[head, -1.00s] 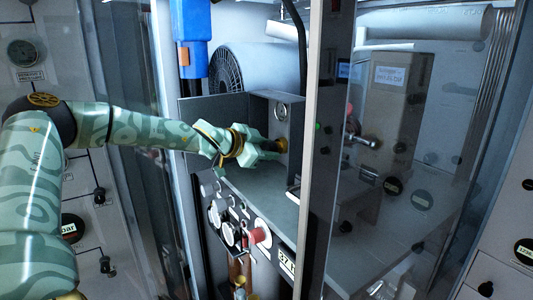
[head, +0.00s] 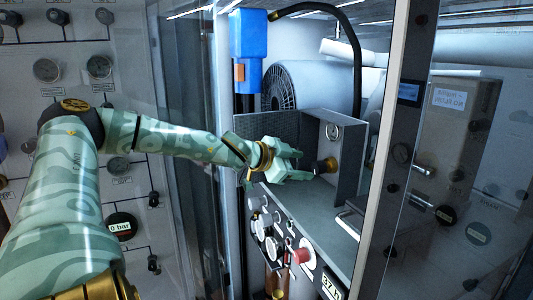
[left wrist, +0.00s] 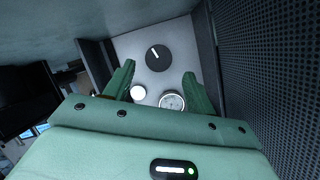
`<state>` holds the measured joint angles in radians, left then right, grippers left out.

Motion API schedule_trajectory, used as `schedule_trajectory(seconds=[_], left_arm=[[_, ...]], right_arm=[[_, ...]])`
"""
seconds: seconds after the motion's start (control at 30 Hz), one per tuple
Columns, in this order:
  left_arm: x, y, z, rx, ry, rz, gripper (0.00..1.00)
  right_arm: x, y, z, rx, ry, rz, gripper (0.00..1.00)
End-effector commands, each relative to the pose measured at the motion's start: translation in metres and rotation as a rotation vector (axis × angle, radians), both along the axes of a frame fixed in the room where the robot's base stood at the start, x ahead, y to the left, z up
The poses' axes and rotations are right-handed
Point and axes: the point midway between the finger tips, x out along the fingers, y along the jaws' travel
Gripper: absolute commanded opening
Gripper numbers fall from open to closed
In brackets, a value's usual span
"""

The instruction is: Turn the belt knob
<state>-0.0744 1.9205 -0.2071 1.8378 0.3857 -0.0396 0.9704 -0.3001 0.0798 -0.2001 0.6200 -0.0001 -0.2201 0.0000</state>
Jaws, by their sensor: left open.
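A dark knob with a brass-coloured part (head: 327,165) sits on the grey side panel inside the cabinet in the head view. In the left wrist view a black round knob (left wrist: 157,56) with a white mark shows on the pale panel; no label on it is readable. My left gripper (head: 304,165) is open and empty, just left of the knob with a small gap. In the left wrist view its fingers (left wrist: 160,70) are spread to either side below the knob. My right gripper is not in view.
A small gauge (head: 332,132) is above the knob. A lower panel with a red knob (head: 301,256) and several dials lies below my gripper. A metal cabinet post (head: 397,130) stands right of the panel. A blue box (head: 248,45) hangs above.

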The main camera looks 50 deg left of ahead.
Motion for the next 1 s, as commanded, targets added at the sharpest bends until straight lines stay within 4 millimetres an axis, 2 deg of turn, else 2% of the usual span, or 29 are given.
schedule_trajectory(seconds=[0.17,0.6,0.73,1.0], left_arm=[[-0.022,0.004,0.012,-0.001,-0.006,0.000,0.56],[-0.090,0.016,0.032,0.003,-0.002,0.001,0.56],[-0.097,0.017,0.035,0.000,-0.001,0.002,0.56],[-0.098,0.018,0.036,0.000,-0.001,0.000,0.56]], right_arm=[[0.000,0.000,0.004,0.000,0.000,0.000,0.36],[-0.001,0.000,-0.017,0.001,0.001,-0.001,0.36],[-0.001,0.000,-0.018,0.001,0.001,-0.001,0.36],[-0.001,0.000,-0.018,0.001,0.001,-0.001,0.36]])
